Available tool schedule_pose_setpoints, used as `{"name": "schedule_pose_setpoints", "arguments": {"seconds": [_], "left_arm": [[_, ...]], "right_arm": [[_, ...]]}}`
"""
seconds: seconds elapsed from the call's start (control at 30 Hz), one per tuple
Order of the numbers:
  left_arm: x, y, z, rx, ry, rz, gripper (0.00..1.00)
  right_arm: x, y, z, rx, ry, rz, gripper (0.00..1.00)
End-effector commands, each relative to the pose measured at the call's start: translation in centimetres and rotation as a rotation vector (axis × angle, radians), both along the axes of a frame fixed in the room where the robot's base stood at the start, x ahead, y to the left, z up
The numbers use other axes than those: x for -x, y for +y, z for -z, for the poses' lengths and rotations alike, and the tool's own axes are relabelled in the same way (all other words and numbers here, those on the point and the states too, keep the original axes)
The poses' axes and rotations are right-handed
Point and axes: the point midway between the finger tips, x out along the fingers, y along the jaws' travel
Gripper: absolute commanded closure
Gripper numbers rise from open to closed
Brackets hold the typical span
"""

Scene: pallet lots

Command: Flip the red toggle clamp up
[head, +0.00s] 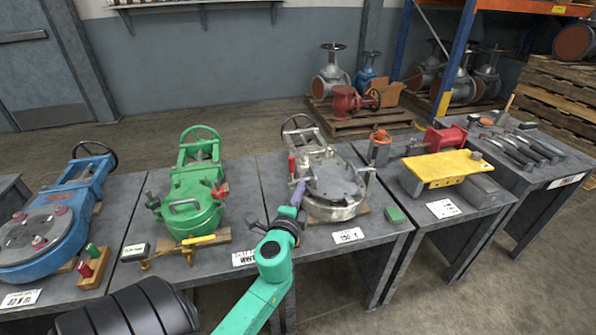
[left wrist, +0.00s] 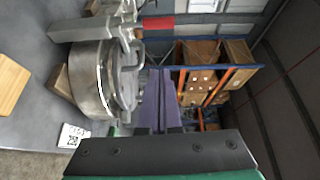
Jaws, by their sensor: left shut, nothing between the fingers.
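The grey round metal valve (head: 335,185) lies on the table right of the middle, and its round body (left wrist: 92,85) fills the left of the left wrist view. A red-gripped clamp handle (head: 291,166) stands roughly upright at its left side. The red grip also shows at the top of the left wrist view (left wrist: 160,22), on a grey arm. My left gripper (head: 299,190) has purple fingers, shut and empty, beside the valve's near left rim. Its fingers (left wrist: 160,78) point toward the valve's side, apart from the red grip. My right gripper is not in view.
A green valve (head: 192,195) with red handles stands to the left, and a blue one (head: 60,220) further left. A yellow plate (head: 445,168) is on the right table.

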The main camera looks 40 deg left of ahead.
Motion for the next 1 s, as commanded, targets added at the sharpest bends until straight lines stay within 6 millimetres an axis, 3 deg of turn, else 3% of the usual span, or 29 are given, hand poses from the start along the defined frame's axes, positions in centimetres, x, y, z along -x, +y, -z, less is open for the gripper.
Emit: {"name": "schedule_pose_setpoints", "arguments": {"seconds": [0.43,0.57,0.9,0.93,1.0], "left_arm": [[-0.9,-0.2,-0.1,-0.046,0.008,0.026,1.0],[-2.6,0.6,-0.3,-0.046,0.006,0.025,1.0],[-9.4,3.7,-0.1,-0.045,0.005,0.024,1.0],[-9.7,4.1,-0.2,-0.045,0.006,0.023,1.0],[-8.3,5.1,-0.1,-0.045,0.011,0.023,1.0]], "right_arm": [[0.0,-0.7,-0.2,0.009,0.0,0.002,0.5],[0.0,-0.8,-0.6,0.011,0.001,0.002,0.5],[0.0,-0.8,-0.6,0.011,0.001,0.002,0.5],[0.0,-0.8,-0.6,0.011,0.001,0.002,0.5],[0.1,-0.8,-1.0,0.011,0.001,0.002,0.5]]}}
